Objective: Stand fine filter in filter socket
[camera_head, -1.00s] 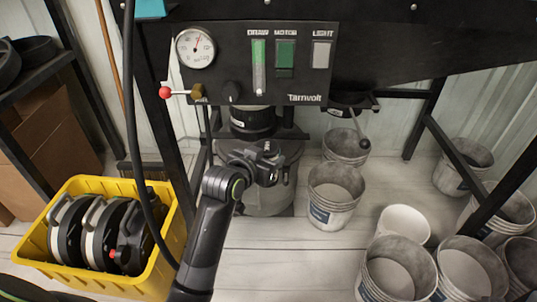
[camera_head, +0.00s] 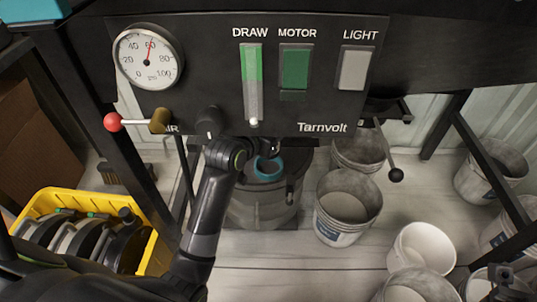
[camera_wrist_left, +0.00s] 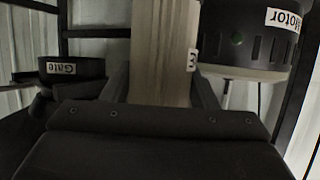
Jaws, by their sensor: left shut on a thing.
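In the left wrist view my left gripper (camera_wrist_left: 160,92) is shut on a pale, upright, ribbed-looking piece (camera_wrist_left: 160,45), which appears to be the fine filter. Part of a label shows at its right edge; its top and bottom ends are out of sight. In the head view the left arm reaches under the control panel, and the panel hides the filter and most of the gripper. A teal ring (camera_head: 268,168) sits on top of the grey drum (camera_head: 262,205) just below; I cannot tell if it is the filter socket. A dark part at the lower right edge may be my right gripper (camera_head: 502,275); its jaws are unclear.
The control panel (camera_head: 220,100) overhangs the drum, with a red-knobbed lever (camera_head: 113,122) at left. The black motor (camera_wrist_left: 245,50) is close right of the filter; a gate part (camera_wrist_left: 60,68) is at left. Buckets (camera_head: 347,207) stand at right, a yellow crate (camera_head: 148,255) at left.

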